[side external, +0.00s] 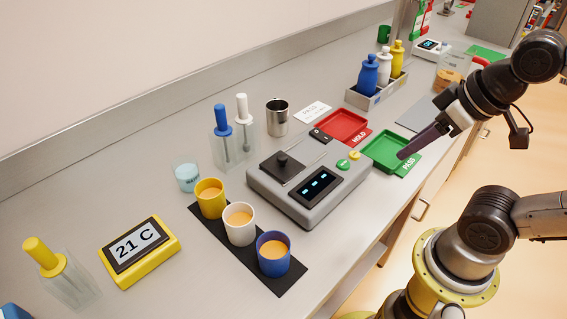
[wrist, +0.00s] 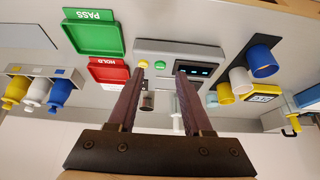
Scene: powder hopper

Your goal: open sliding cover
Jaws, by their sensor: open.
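The grey hopper device (side external: 310,188) stands mid-counter with a lit display (side external: 316,186) and green and yellow buttons. A dark square sliding cover (side external: 283,168) with a black knob (side external: 283,159) lies on its top left, seemingly closed. The device also shows in the wrist view (wrist: 158,47), where I cannot make out the cover clearly. My gripper (side external: 403,154) is to the right of the device, near the green PASS tray (side external: 376,156) and apart from the cover. Its two dark fingers (wrist: 160,72) are spread, with nothing held between them.
A red HOLD tray (side external: 343,123) lies behind the device. Yellow, white and blue cups (side external: 240,235) stand on a black mat in front left. A steel cup (side external: 277,125) and stirrers in clear holders (side external: 222,150) stand behind left. A bottle rack (side external: 372,98) is at the back.

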